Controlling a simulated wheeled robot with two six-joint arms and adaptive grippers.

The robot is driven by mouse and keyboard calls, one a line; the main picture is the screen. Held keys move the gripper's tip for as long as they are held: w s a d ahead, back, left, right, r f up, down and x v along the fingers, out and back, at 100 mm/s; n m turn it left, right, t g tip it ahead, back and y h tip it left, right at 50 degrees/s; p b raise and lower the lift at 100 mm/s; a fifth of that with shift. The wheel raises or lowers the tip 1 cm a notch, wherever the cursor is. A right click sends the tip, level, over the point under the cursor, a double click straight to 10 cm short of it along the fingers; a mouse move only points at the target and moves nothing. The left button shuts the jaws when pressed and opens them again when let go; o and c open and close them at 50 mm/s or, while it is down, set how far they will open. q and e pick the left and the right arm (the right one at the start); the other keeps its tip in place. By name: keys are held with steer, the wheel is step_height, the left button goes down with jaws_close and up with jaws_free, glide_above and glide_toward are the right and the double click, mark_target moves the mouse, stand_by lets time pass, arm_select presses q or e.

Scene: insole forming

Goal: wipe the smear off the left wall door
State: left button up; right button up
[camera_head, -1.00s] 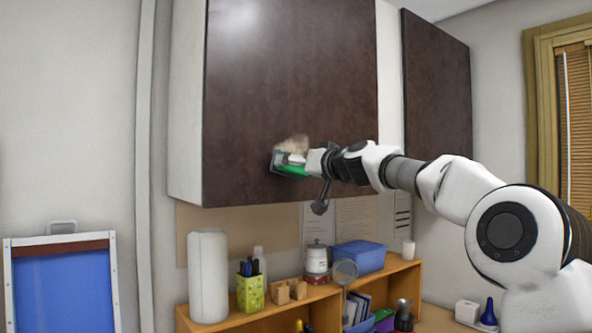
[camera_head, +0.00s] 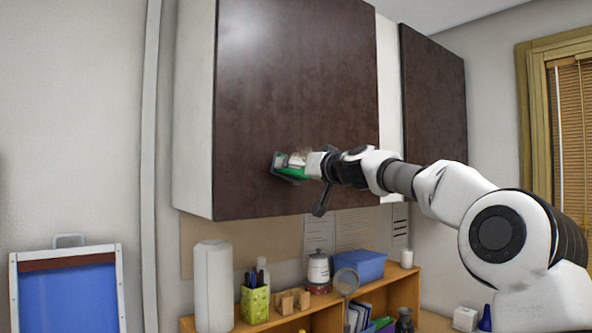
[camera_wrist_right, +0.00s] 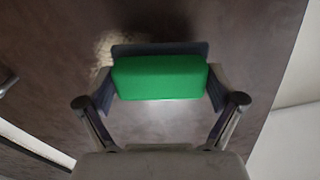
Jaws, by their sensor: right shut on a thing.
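The left wall door (camera_head: 300,95) is a dark brown cabinet front in the upper middle of the head view. My right gripper (camera_head: 288,166) is at its lower part, shut on a green block with a dark pad (camera_wrist_right: 160,77), which is against or very near the door. A pale tan smear (camera_wrist_right: 118,46) shows on the door beside the pad's upper left in the right wrist view. In the head view only a faint trace of it shows by the gripper, and the rest may be hidden behind it. My left gripper is in neither view.
A second dark door (camera_head: 433,95) is to the right. Below stands a wooden shelf (camera_head: 318,311) with a paper roll (camera_head: 213,287), a pen holder (camera_head: 255,302), a canister (camera_head: 318,268) and a blue box (camera_head: 358,265). A blue framed panel (camera_head: 68,295) is at left.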

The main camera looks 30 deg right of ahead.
steer(key=shift+w+a+f, duration=0.1)
steer(key=shift+w+f, duration=0.3)
steer(key=shift+w, duration=0.55)
steer(key=shift+s+r, duration=0.35)
steer(key=shift+s, duration=0.05)
steer(key=shift+w+f+p, duration=0.2)
steer(key=shift+w+p, duration=0.15)
steer(key=shift+w, duration=0.4)
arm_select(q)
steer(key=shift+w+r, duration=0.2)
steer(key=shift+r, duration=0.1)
arm_select(e)
steer(key=shift+a+r, duration=0.1)
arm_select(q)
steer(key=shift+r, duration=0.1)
